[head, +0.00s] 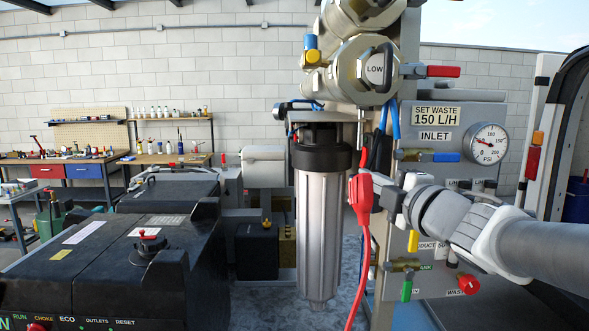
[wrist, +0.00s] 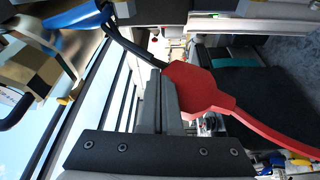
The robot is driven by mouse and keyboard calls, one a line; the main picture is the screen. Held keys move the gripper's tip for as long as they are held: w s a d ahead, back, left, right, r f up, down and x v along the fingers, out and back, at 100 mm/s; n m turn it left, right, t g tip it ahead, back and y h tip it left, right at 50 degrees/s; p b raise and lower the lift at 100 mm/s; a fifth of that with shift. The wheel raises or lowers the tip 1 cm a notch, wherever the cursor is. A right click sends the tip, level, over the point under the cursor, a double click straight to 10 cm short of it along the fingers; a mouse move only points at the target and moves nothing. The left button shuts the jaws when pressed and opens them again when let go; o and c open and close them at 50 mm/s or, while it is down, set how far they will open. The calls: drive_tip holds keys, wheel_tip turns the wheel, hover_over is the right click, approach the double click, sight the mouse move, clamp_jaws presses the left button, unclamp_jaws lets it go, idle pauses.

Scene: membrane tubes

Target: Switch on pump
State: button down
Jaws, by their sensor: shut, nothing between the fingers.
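My gripper (head: 383,193) is shut and empty, reaching in from the right in front of the valve panel. In the wrist view its closed fingers (wrist: 163,98) point at a red plug (wrist: 197,88) with a red cable. Black cable ends (head: 378,152) sit just above the plug. I cannot make out a pump or a switch labelled as its own.
The valve panel (head: 460,122) carries a pressure gauge (head: 487,143) and several coloured valve handles. Large membrane tubes (head: 362,70) are above. A black generator (head: 120,240) with a labelled control panel stands at lower left. Workbenches (head: 60,163) line the back wall.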

sight(363, 157)
drive_tip(key=p+x, duration=0.2)
drive_tip(key=x, duration=0.8)
drive_tip(key=d, duration=0.2)
drive_tip(key=d+p, duration=0.1)
drive_tip(key=d, duration=0.1)
drive_tip(key=shift+s+f, duration=0.1)
drive_tip(key=shift+f, duration=0.15)
drive_tip(key=shift+d+f+n+b, duration=0.1)
drive_tip(key=shift+d+n+b, duration=0.2)
drive_tip(key=shift+d+n, duration=0.35)
drive_tip(key=shift+a, duration=0.2)
